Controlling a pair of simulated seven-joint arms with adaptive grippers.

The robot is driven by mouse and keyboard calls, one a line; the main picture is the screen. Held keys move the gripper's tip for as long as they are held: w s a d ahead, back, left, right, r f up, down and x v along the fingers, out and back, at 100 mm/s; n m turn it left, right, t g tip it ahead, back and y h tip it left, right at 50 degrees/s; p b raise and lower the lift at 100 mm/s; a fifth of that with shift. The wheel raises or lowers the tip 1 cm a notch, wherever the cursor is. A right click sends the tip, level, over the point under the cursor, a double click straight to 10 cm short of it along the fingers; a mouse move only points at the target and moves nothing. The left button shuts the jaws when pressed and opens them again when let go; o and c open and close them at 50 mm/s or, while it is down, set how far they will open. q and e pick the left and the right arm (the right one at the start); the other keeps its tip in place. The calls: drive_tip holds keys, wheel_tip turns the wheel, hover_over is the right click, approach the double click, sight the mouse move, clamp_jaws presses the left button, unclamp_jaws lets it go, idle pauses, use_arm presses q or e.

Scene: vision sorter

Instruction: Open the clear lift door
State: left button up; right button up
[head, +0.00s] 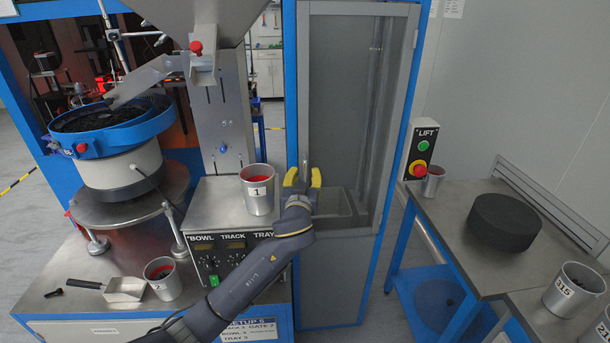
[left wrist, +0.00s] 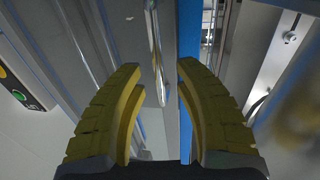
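The clear lift door (head: 336,90) is a tall see-through panel in a grey frame, set in a blue-edged cabinet. It looks shut. Its upright metal handle (head: 304,158) is at the door's left edge, and it also shows in the left wrist view (left wrist: 157,60). My left gripper (head: 303,176) is at the handle, with its yellow fingers spread. In the left wrist view the open gripper (left wrist: 158,68) has the lower end of the handle between its fingertips, with gaps on both sides. My right gripper is not in view.
A cup marked 1 (head: 257,190) stands on the feeder box close left of my left gripper. A LIFT button panel (head: 421,152) is right of the cabinet. A metal table (head: 470,262) with a black disc (head: 504,221) and cups is at right. A bowl feeder (head: 118,150) stands at left.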

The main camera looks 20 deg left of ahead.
use_arm(q)
drive_tip(key=shift+w, duration=0.45)
clamp_jaws()
idle(0.4)
